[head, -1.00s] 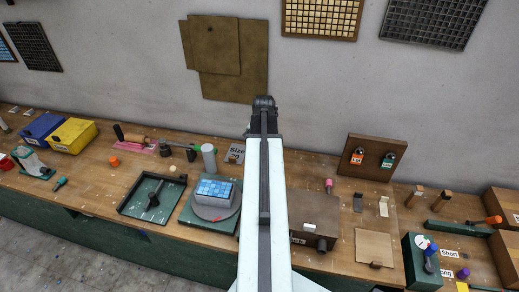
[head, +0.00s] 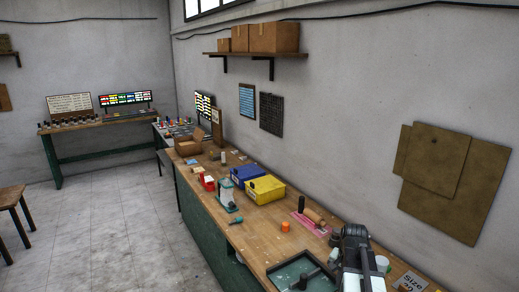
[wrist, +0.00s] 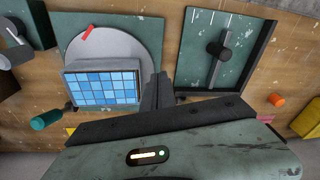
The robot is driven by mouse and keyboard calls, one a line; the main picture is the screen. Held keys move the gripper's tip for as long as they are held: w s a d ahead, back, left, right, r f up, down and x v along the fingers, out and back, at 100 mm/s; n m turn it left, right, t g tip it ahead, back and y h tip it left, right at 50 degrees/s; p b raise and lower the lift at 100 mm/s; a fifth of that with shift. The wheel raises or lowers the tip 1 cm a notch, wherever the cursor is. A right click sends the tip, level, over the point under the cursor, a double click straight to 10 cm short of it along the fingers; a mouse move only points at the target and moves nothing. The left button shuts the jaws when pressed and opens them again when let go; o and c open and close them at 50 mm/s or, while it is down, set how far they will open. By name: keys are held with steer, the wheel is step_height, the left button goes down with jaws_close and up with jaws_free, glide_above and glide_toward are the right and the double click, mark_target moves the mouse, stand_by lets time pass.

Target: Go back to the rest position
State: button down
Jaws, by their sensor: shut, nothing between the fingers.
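My gripper (wrist: 157,90) shows in the wrist view with its dark fingers together and nothing between them. It is above the workbench (head: 262,222), between a block of blue mosaic tiles (wrist: 101,88) on a round grey turntable (wrist: 125,45) and a dark green tray (wrist: 200,75) with a black-knobbed tool. In the head view the dark end of my arm shows at the lower right, over the bench and beside the tray (head: 275,281). The fingertips cannot be made out there.
Blue (head: 247,172) and yellow (head: 265,189) bins, an orange cap (head: 285,227) and a roller on a pink sheet (head: 300,219) stand along the bench. A second bench (head: 100,122) is far left. Open grey floor (head: 125,215) lies left of the bench.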

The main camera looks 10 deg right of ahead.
steer(key=a+f+n+b, duration=0.1)
steer(key=a+f+n, duration=0.1)
steer(key=a, duration=0.7)
steer(key=s+a+f+n+g+b, duration=0.1)
steer(key=a+f+n+b, duration=0.1)
steer(key=a+n, duration=0.3)
steer(key=s+a+f+n+b, duration=0.1)
steer(key=a+f+n, duration=0.1)
steer(key=a, duration=1.2)
steer(key=shift+f+n+g+b, duration=0.2)
steer(key=shift+n+g+b, duration=0.15)
steer(key=shift+n, duration=0.55)
